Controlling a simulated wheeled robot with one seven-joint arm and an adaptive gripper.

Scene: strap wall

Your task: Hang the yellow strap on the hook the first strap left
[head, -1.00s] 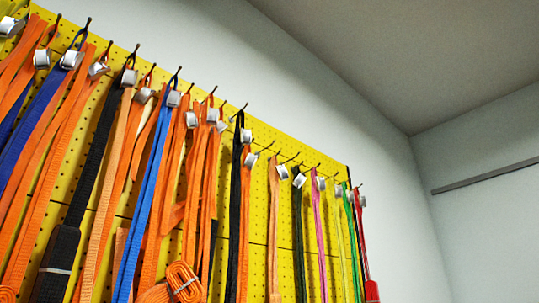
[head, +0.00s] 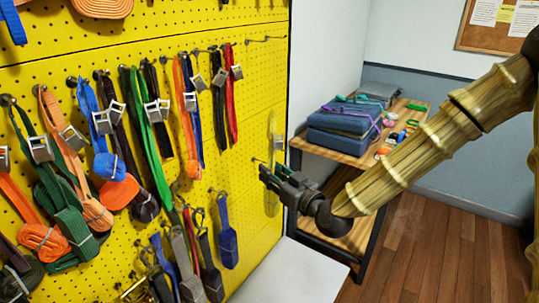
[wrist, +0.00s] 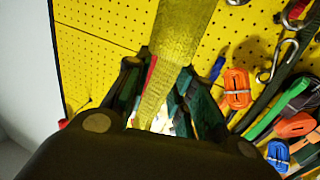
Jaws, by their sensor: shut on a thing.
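The yellow strap (head: 271,203) is in my gripper (head: 268,174) in the head view, by the right edge of the yellow pegboard. Its upper part stands above the fingers with a silver buckle (head: 279,142) beside it; its lower part hangs below. In the wrist view the flat yellow strap (wrist: 172,35) runs up from between the fingers of my gripper (wrist: 160,85), which are shut on it. A bare hook (head: 264,38) juts from the board at the upper right, above and apart from the strap. I cannot tell whether it is the one named.
Several straps with buckles, including a red one (head: 231,108) and a green one (head: 150,140), hang left of my gripper. A shelf unit (head: 345,155) with folded blue items (head: 343,121) stands to the right. A pale surface (head: 285,275) lies below. The board around the bare hook is largely clear.

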